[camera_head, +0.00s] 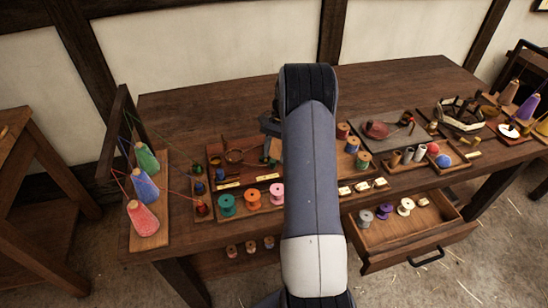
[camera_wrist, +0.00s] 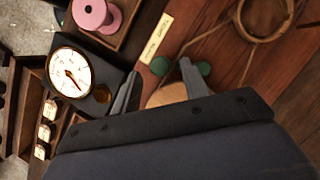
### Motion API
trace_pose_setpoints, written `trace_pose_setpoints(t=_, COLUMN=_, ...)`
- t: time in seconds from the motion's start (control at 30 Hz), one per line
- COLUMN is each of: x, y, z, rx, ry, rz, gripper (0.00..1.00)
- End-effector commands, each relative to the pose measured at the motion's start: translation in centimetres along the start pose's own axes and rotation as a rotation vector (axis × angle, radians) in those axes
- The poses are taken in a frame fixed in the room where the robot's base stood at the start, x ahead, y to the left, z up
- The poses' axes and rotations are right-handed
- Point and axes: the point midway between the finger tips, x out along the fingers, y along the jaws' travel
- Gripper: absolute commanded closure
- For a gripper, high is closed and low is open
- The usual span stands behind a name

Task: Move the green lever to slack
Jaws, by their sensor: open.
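In the wrist view a green knob (camera_wrist: 160,65) shows between my gripper's fingertips, beside a reddish-brown piece and a pale label. Another green round piece (camera_wrist: 205,68) shows just past the right finger. I cannot tell how these green parts join, or the lever's setting; the label's words are too small to read. My gripper (camera_wrist: 161,70) is open, with nothing seen held in it. In the head view a small green piece (camera_head: 272,163) shows beside my arm, above a label. My arm hides much of the board there.
A white dial (camera_wrist: 70,73) and a pink spool (camera_wrist: 92,14) lie close by. A wooden ring (camera_wrist: 265,18) is at the top right. At the left, coloured cones (camera_head: 145,187) stand on a rack with threads running right. An open drawer (camera_head: 415,247) juts out at the front right.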

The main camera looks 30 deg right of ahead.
Motion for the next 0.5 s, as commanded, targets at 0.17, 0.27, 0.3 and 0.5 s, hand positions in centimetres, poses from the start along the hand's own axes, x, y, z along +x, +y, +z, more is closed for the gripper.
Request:
trace_pose_setpoints(t=0.17, x=-3.8, y=0.0, z=-0.1, rx=0.000, ry=0.007, rz=-0.003, gripper=0.57)
trace_pose_setpoints(t=0.27, x=-5.8, y=0.0, z=-0.1, rx=0.000, ry=0.006, rz=-0.003, gripper=0.57)
trace_pose_setpoints(t=0.3, x=-6.4, y=0.0, z=-0.1, rx=0.001, ry=0.005, rz=-0.002, gripper=0.57)
trace_pose_setpoints(t=0.5, x=-8.4, y=0.0, z=-0.1, rx=0.001, ry=0.003, rz=-0.001, gripper=0.57)
